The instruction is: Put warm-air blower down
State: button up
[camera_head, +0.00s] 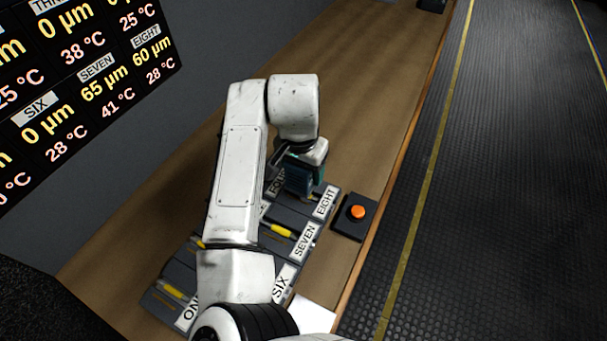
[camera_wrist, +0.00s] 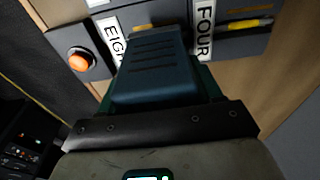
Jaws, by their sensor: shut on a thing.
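The warm-air blower (camera_head: 298,180) is a dark teal-blue block. In the head view it hangs from my gripper (camera_head: 308,158), over the far end of the labelled bays near EIGHT. My gripper is shut on it. In the wrist view the blower (camera_wrist: 152,75) fills the middle, its slotted face toward the camera, between the labels EIGHT and FOUR. It hides part of the bays behind it. Whether its lower end touches the unit cannot be told.
The labelled bays (camera_head: 292,217) lie on a wooden bench (camera_head: 355,130); some hold yellow pieces (camera_head: 281,230). An orange button (camera_head: 357,212) on a dark box sits to their right. A wall screen (camera_head: 75,85) lists readings. The bench beyond my gripper is clear.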

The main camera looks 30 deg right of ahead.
jog(key=shift+f+p, duration=0.4)
jog(key=shift+f, duration=1.1)
jog(key=shift+f, duration=0.2)
jog(key=o, duration=1.5)
jog(key=r, duration=0.4)
jog(key=r+b, duration=0.1)
jog(key=r, duration=0.3)
jog(key=s+a+r+b, duration=0.1)
jog(key=r, duration=0.3)
jog(key=shift+a+r, duration=0.1)
jog(key=shift+r, duration=0.1)
